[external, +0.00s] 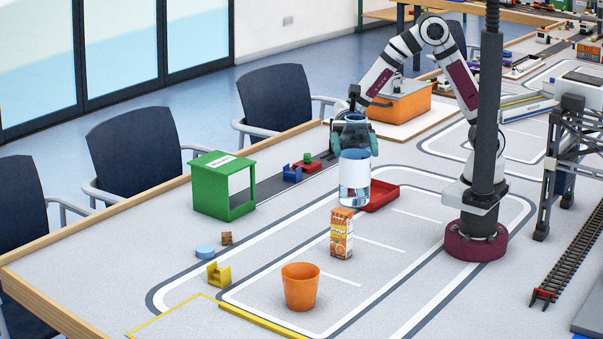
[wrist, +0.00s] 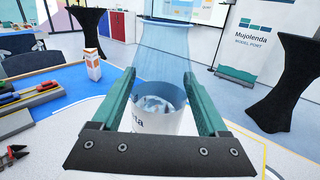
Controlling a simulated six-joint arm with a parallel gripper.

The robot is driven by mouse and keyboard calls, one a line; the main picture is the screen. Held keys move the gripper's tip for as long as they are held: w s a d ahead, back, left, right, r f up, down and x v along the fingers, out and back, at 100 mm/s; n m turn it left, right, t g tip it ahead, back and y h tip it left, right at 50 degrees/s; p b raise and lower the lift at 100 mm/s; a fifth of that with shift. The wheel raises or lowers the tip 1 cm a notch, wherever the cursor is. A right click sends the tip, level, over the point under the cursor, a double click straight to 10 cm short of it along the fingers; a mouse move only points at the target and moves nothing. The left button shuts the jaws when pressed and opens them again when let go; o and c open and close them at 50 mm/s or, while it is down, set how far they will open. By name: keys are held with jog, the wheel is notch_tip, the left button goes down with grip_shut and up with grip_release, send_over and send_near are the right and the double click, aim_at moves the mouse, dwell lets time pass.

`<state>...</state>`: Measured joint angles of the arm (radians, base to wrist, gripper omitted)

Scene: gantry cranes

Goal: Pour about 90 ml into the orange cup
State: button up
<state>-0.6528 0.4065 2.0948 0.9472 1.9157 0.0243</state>
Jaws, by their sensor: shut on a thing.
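The orange cup (external: 300,287) stands upright on the table at the front in the external view. Its inside is not clear to see, and I do not make it out in the wrist view. My gripper (external: 353,138) is shut on a clear carafe (external: 354,168) with a white label band and clear bluish liquid low in it. The carafe looks upright, behind and to the right of the cup and apart from it. In the wrist view, the teal fingers of my gripper (wrist: 160,76) flank the carafe (wrist: 166,48).
A juice carton (external: 341,233) stands between carafe and cup. A red tray (external: 382,196) lies behind the carafe. A green box (external: 222,186), a blue disc (external: 205,251) and a yellow block (external: 219,274) are at left. A crane frame (external: 565,150) stands at right.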

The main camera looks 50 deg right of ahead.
notch_tip(320, 180, down, 17)
jog(key=shift+w+f, duration=0.1)
jog(key=shift+f, duration=0.1)
jog(key=shift+w+a+f+m+h+p, duration=0.2)
jog(key=shift+f+m+h, duration=0.6)
jog(key=shift+m, duration=1.45)
jog(key=shift+w+a+f+m+h+p, duration=0.15)
jog(key=shift+f+m+h, duration=0.7)
jog(key=shift+m, duration=1.45)
jog(key=shift+w+a+f+m+h+p, duration=0.2)
jog(key=shift+f+m+h, duration=0.6)
jog(key=shift+m, duration=1.45)
